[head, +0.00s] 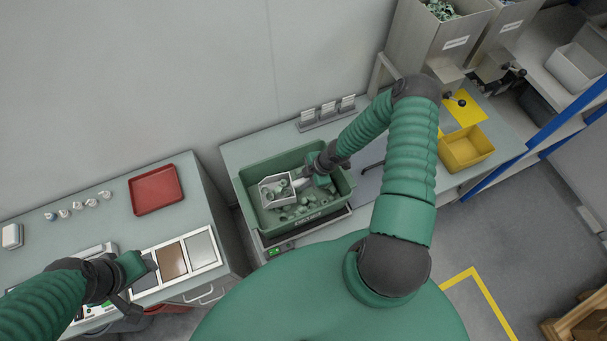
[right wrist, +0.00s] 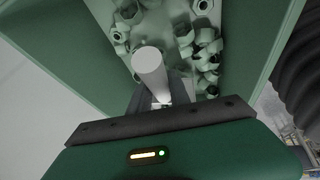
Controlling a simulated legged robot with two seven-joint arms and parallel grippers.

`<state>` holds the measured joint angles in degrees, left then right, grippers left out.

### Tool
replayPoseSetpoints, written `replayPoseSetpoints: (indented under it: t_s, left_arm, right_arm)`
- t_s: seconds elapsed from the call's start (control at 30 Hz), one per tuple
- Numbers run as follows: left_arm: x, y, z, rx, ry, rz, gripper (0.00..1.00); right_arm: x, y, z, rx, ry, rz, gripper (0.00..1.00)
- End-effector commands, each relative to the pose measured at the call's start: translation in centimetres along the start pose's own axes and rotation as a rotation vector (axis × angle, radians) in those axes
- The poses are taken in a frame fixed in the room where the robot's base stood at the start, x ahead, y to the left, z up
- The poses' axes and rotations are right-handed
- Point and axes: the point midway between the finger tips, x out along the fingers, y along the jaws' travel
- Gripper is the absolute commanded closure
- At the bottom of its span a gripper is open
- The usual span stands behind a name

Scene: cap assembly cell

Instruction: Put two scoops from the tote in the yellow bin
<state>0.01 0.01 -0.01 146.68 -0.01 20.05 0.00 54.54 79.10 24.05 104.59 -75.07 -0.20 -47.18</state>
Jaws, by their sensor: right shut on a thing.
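The green tote (head: 335,207) stands on the middle bench with several pale green caps (head: 304,208) lying in it. My right gripper (head: 308,180) is inside the tote, shut on the handle of a white scoop (head: 269,193). The scoop's pan is at the tote's left side, and a few caps seem to be in it. The right wrist view shows the pale round handle (right wrist: 150,72) with caps (right wrist: 207,62) beyond it. The yellow bin (head: 466,152) stands on the bench to the right and looks empty. My left gripper (head: 150,268) is over the left bench; its fingers are unclear.
A red tray (head: 155,190) and small parts (head: 78,206) lie on the left bench, near brown and grey panels (head: 172,261). Steel hoppers (head: 433,40) stand behind the yellow bin. A small rack of cards (head: 327,112) stands behind the tote. Blue rails (head: 560,130) run at the right.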

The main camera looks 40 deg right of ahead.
Motion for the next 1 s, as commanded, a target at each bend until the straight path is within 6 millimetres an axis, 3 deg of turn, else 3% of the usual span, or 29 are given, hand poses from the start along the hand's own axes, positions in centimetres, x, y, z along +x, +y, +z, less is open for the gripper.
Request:
replayPoseSetpoints:
  t_s: [0.03,0.13,0.37,0.7,1.0]
  left_arm:
    - [-1.8,0.0,-0.4,0.000,0.000,0.000,0.51]
    - [-3.1,0.0,-0.8,0.000,0.000,0.000,0.51]
    - [-2.9,0.0,-0.7,0.000,0.000,0.000,0.51]
    - [-4.7,0.0,-1.1,0.000,0.000,0.000,0.51]
    - [-5.4,0.0,-1.3,0.000,0.000,0.000,0.51]
  right_arm:
    - [-1.5,0.2,-0.3,0.015,0.015,0.006,1.00]
    - [-2.9,0.8,-0.2,0.019,0.038,0.018,1.00]
    - [-6.0,1.2,-0.5,0.025,0.106,0.024,1.00]
    - [-11.7,1.9,0.1,0.023,0.137,0.026,1.00]
    - [-13.8,2.1,0.6,0.024,0.150,0.025,1.00]
